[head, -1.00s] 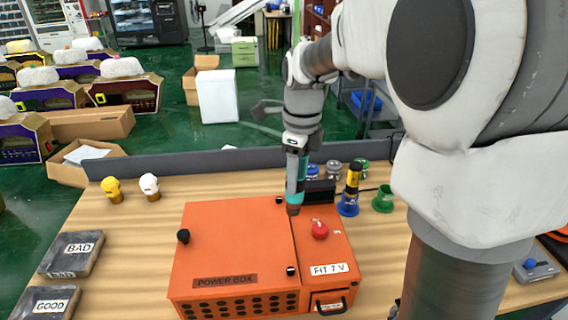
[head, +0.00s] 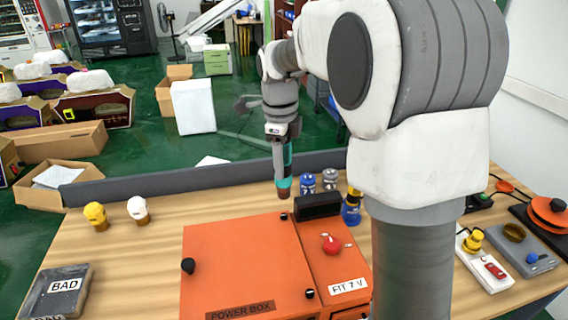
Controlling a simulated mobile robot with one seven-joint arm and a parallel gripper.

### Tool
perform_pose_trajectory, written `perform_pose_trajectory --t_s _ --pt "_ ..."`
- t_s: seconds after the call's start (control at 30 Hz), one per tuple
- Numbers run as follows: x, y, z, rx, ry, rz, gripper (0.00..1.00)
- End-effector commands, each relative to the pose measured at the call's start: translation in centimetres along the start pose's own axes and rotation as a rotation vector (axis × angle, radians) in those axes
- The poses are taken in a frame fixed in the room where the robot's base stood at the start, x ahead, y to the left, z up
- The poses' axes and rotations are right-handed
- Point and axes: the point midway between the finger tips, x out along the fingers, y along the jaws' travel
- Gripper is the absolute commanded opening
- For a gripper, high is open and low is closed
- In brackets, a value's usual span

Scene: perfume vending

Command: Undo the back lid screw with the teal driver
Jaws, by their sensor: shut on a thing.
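The orange power box (head: 245,262) stands on the wooden table. Its lid carries black knob-like screws: the back lid screw (head: 284,215) near the lid's back right corner, one at the left (head: 188,265) and one at the front right (head: 309,293). My gripper (head: 279,138) is shut on the teal driver (head: 283,172), which hangs nearly upright, its dark brownish tip down. In the picture the tip is just above the back lid screw, with a small gap between them. The depth of that gap and the fingers' details are hard to tell.
A red knob (head: 331,243) and a black block (head: 318,205) are on the box's right part. Blue and grey holders (head: 308,182) and a yellow-handled driver (head: 353,197) stand behind it. Yellow and white pieces (head: 137,208) and a BAD tray (head: 58,291) are left. My arm hides the table's middle right.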

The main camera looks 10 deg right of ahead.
Motion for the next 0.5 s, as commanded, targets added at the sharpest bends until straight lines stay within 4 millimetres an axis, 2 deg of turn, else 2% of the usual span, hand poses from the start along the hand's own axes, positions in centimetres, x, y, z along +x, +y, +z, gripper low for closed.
perform_pose_trajectory --t_s 0.27,0.5 --pt "1.3 0.1 0.0 -0.001 0.0 -0.001 0.0" --pt "3.5 0.3 0.1 -0.001 -0.001 -0.001 0.0"
